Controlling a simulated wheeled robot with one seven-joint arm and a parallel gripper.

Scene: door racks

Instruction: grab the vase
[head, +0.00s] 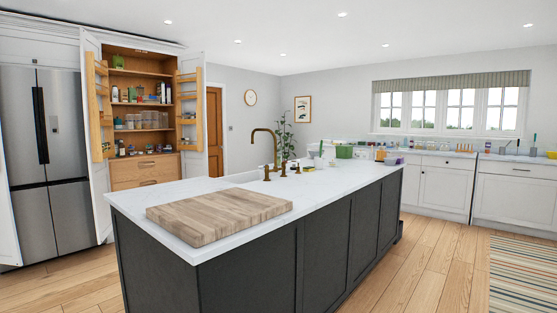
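I cannot make out a vase for certain. A tall leafy green plant (283,137) stands behind the island near the brass tap, and whatever holds it is hidden or too small to tell. Several small items stand at the far end of the island, among them a green box-like thing (344,152); they are too small to tell whether one is a vase. My gripper is not in view.
A dark island with a white worktop (330,182) fills the middle, with a wooden board (220,214) at its near end. An open pantry cupboard (145,170) stands left, beside a steel fridge (48,150).

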